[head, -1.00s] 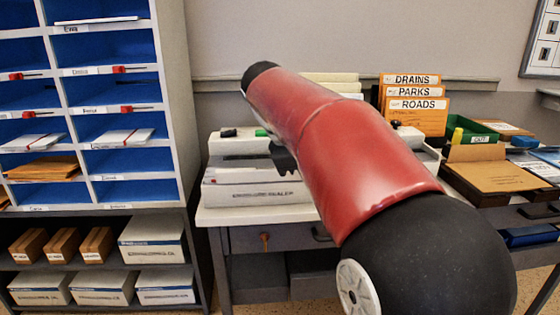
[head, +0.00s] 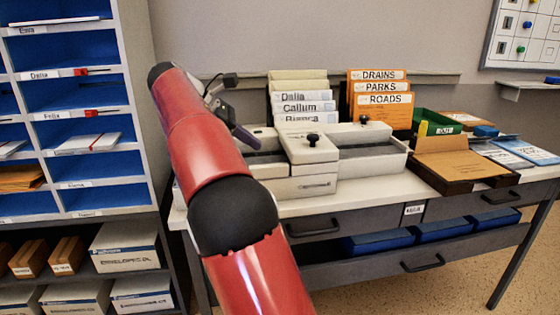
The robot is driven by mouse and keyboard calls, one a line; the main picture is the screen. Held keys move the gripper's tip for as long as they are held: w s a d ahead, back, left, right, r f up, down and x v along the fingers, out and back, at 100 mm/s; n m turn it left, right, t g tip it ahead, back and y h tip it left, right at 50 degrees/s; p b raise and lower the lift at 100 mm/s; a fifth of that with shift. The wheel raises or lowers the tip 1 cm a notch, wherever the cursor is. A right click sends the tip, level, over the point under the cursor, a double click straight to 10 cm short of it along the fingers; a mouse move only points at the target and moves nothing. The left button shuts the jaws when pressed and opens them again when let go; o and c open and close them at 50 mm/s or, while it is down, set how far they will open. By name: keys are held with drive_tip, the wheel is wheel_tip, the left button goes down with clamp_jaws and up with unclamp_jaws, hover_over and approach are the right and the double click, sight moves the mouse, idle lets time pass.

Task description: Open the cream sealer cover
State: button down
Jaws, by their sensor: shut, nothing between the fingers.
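A cream boxy machine (head: 305,187) stands on the desk in the head view. On its middle sits a raised cream cover (head: 311,149) with a black knob (head: 312,139); it lies level and looks closed. Dark recesses show on both sides of it. A second black knob (head: 363,120) stands on a cream strip at the back right. I cannot tell for certain which of these parts is the sealer's cover. My gripper (head: 250,142) is shut and empty, left of the raised cover and apart from its knob. My arm hides the machine's left end.
Name-labelled folders (head: 303,103) and orange folders (head: 382,98) stand behind the machine. A green tray (head: 437,123) and a brown folder (head: 457,160) lie to the right. A pigeonhole shelf (head: 137,100) rises close on the left. Open air lies above the machine.

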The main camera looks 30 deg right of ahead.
drive_tip(key=shift+w+a, duration=0.2)
drive_tip(key=shift+w, duration=0.15)
drive_tip(key=b+x, duration=0.2)
drive_tip(key=x, duration=0.7)
drive_tip(key=shift+s+d, duration=0.2)
drive_tip(key=shift+d, duration=0.2)
drive_tip(key=shift+s, duration=0.1)
